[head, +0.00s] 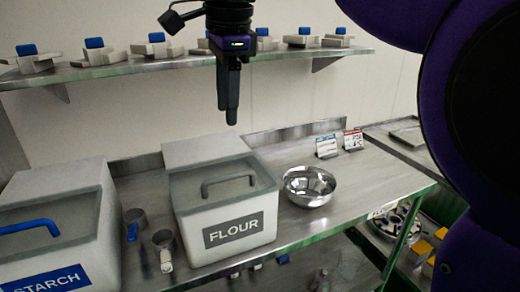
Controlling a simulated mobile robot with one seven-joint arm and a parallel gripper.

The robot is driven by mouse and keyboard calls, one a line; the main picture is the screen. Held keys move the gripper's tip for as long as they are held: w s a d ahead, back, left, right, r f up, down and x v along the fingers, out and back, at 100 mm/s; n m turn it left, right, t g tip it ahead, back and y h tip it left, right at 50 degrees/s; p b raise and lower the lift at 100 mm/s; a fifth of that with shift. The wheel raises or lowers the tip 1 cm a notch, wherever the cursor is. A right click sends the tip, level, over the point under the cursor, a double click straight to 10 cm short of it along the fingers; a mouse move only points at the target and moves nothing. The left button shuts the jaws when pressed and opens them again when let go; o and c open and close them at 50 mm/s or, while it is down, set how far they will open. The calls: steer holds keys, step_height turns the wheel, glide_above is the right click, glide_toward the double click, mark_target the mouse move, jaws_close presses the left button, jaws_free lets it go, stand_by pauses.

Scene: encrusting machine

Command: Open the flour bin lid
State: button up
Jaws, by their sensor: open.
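The flour bin (233,240) stands on the metal table in the head view, a white box with a grey FLOUR label on its front. Its clear flour bin lid (215,176) lies closed on the sloped top. A dark grey handle (228,185) arches over the lid. My gripper (230,115) hangs pointing down above and behind the lid, apart from it. It holds nothing that I can see. Its two fingers nearly overlap from this side.
A starch bin (108,240) with a blue handle stands at the left. Two scoops (163,242) lie between the bins. A metal bowl (309,186) sits right of the flour bin, with small cards (327,147) behind it. A wall shelf (130,64) carries several white parts behind my gripper.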

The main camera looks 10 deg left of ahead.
mark_target(228, 177)
steer(key=w+f+b, duration=0.1)
steer(key=f, duration=0.4)
steer(key=a+f+b, duration=0.1)
steer(key=f, duration=0.4)
steer(key=w+f+b, duration=0.1)
steer(key=f, duration=0.4)
steer(key=shift+w+a+f, duration=0.1)
steer(key=shift+w+a, duration=0.2)
jaws_close()
stand_by(0.6)
